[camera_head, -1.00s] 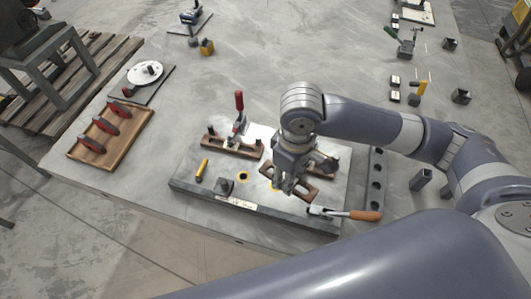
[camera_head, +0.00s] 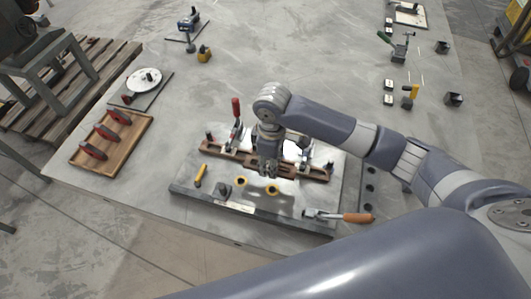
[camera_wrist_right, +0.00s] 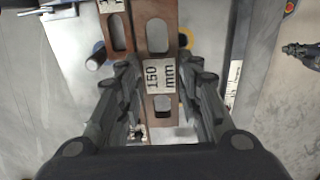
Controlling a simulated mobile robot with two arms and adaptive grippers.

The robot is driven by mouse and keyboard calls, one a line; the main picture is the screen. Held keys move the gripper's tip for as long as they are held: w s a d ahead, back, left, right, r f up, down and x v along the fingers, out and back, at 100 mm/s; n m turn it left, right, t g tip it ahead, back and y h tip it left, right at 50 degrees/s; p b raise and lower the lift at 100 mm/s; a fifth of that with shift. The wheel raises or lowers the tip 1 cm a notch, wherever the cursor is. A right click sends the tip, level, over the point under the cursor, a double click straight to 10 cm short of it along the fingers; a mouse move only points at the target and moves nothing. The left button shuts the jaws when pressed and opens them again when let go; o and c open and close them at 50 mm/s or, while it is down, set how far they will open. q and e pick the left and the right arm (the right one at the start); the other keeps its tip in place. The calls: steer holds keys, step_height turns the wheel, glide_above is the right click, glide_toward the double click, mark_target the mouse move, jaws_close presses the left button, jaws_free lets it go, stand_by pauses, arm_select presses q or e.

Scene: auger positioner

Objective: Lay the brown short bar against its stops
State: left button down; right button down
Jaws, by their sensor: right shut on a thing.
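The brown short bar (camera_wrist_right: 155,14) runs lengthwise between my right fingers in the right wrist view. It is slotted and carries a white "150 mm" label. My right gripper (camera_wrist_right: 159,74) is shut on it; in the head view the same gripper (camera_head: 269,174) is over the middle of the grey fixture plate (camera_head: 295,218). There the bar is largely hidden by the gripper and blends with the brown clamped bars. Another brown slotted bar (camera_wrist_right: 115,28) lies alongside it in the wrist view. I cannot tell whether the bar touches its stops. My left gripper is not in view.
A red-handled clamp (camera_head: 236,110) stands at the plate's back left. Yellow-ringed holes (camera_head: 273,190), a yellow pin (camera_head: 200,173) and a dark block (camera_head: 223,190) are in front. An orange-handled tool (camera_head: 352,217) lies at the front right. A wooden tray (camera_head: 117,160) is left.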

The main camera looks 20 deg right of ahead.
steer(key=w, duration=0.3)
steer(key=shift+w+f, duration=0.1)
steer(key=shift+w, duration=0.3)
steer(key=shift+w+p, duration=0.35)
steer(key=shift+w, duration=0.35)
step_height(320, 180, down, 3)
steer(key=shift+f+p, duration=0.1)
steer(key=shift+p, duration=0.45)
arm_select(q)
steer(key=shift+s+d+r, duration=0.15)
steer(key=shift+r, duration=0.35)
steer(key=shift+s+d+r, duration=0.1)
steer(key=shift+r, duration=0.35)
arm_select(e)
steer(key=shift+f, duration=0.25)
steer(key=shift+f, duration=0.15)
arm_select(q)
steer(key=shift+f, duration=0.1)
arm_select(e)
steer(key=shift+f, duration=0.35)
steer(key=c, duration=1.4)
jaws_free()
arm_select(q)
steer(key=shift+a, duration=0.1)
arm_select(e)
steer(key=shift+s, duration=0.1)
